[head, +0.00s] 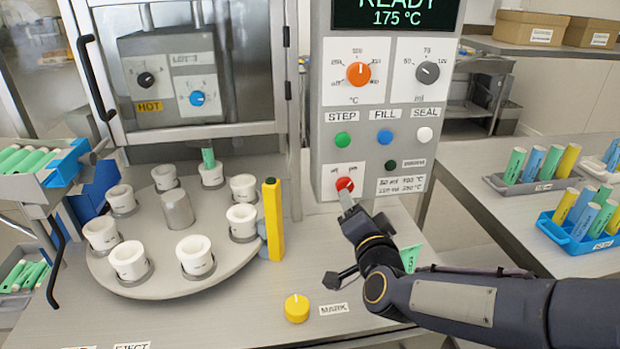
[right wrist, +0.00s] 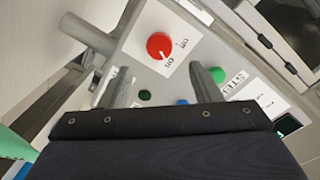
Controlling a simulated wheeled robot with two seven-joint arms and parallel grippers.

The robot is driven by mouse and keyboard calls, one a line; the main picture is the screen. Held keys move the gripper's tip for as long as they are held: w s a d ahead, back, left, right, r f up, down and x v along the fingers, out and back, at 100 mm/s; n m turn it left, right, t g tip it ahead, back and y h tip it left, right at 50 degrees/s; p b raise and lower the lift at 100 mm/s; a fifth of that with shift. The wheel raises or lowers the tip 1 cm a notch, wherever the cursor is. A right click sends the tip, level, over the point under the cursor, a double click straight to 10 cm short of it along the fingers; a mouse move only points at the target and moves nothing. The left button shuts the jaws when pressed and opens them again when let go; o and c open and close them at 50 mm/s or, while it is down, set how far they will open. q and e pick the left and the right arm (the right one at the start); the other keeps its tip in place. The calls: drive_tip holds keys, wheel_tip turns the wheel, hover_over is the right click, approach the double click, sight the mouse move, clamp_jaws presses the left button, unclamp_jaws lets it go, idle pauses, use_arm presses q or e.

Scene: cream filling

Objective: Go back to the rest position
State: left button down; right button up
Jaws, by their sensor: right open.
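My right gripper (head: 348,203) is in front of the control panel (head: 328,118), its fingertips just below and close to the red on/off knob (head: 344,184). In the right wrist view the gripper (right wrist: 160,85) is open, its two fingers apart and empty. The red knob (right wrist: 160,45) shows beyond and between the fingers there; I cannot tell whether any finger touches it. My right forearm (head: 455,303) comes in from the lower right. My left gripper is not in view.
A turntable (head: 142,290) with several white cups stands left, beside a yellow post (head: 272,220). A yellow knob (head: 297,308) sits in front of the panel. Tube racks, one blue (head: 577,238), stand on the right bench. The display (head: 395,14) reads READY, 175 °C.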

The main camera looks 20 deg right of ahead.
drive_tip(key=s+a+f+n+g+y+p, duration=0.2)
drive_tip(key=s+a+n+g+y, duration=0.2)
drive_tip(key=s, duration=0.6)
drive_tip(key=s+a+f+n+g+y+p, duration=0.3)
drive_tip(key=s+n+g, duration=0.4)
drive_tip(key=s, duration=0.4)
drive_tip(key=shift+s+a+n+y, duration=0.15)
drive_tip(key=shift+a+n+y, duration=0.25)
drive_tip(key=shift+a+y, duration=0.65)
drive_tip(key=shift+a+f+h, duration=0.1)
drive_tip(key=shift+a+h, duration=0.05)
drive_tip(key=shift+h, duration=0.1)
